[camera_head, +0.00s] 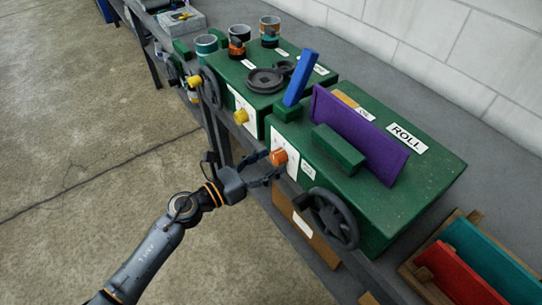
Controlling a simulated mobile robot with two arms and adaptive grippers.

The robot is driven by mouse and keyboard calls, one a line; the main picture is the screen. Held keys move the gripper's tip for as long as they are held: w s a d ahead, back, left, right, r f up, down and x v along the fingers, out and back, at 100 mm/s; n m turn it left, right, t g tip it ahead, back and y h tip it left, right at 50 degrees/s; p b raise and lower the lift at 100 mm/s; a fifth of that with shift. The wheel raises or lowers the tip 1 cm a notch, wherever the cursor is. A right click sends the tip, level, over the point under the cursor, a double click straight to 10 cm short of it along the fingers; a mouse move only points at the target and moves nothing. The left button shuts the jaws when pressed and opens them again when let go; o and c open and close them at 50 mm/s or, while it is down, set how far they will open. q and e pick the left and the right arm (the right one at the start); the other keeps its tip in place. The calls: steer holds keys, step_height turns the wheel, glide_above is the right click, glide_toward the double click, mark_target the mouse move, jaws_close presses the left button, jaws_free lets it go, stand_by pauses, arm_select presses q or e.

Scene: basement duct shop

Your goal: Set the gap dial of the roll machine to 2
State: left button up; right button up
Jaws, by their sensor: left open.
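The roll machine (425,190) is a green box with a "ROLL" label, standing on the grey bench. An orange knob (279,157) sits on a white plate (291,160) on its front face; it appears to be the gap dial. The dial's numbers and pointer are too small to read. My left gripper (273,167) is open, with its fingertips right at the orange knob. I cannot tell whether the fingers touch it. My right gripper is not in view.
A black handwheel (335,218) juts from the machine's front, right of the knob. A purple sheet (358,135) stands on top. Another green machine (240,84) with a yellow knob (241,116) is to the left. A wooden crate (426,286) stands at lower right. The floor in front is clear.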

arm_select(q)
steer(key=shift+w+d, duration=0.3)
steer(key=shift+d, duration=0.1)
steer(key=c, duration=1.2)
